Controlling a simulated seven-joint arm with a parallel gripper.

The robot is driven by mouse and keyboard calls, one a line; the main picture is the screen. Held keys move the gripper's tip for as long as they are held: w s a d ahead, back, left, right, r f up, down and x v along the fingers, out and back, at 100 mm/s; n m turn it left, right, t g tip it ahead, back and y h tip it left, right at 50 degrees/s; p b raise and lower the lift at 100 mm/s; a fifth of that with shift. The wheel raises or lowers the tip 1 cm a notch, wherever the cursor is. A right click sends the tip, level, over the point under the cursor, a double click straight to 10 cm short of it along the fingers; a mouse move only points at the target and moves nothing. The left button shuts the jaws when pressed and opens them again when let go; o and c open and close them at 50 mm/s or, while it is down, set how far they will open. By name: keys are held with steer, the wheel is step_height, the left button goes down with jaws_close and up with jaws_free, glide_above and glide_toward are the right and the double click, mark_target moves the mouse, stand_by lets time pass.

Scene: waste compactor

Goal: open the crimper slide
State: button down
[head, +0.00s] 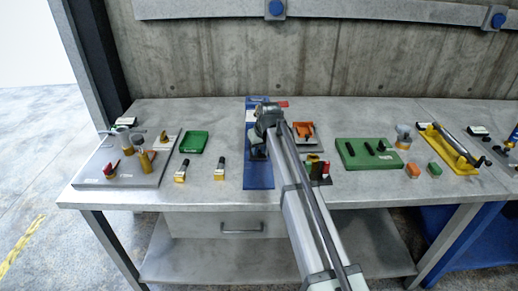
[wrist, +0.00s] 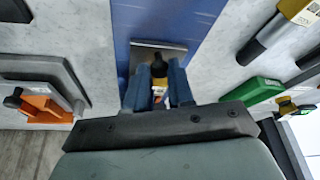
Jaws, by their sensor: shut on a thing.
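The crimper's long blue base (head: 259,175) lies across the bench from back to front, partly hidden behind my arm. In the wrist view the blue base (wrist: 185,22) fills the upper middle, with a grey metal plate (wrist: 172,49) on it. A dark knob (wrist: 159,62) with a yellowish part below it stands in front of this plate. My gripper (wrist: 159,88) is shut on the knob, with one blue finger on each side. I cannot tell how far the slide is open. In the head view my arm hides the fingertips.
An orange piece on a grey plate (head: 303,131) and a green board (head: 367,153) are to the right. The bench front (head: 240,198) is bare.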

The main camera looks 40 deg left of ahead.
steer(key=s+d, duration=0.9)
steer(key=c, duration=1)
jaws_free()
steer(key=v, duration=1.3)
steer(key=shift+d+r, duration=0.25)
steer(key=shift+r, duration=0.1)
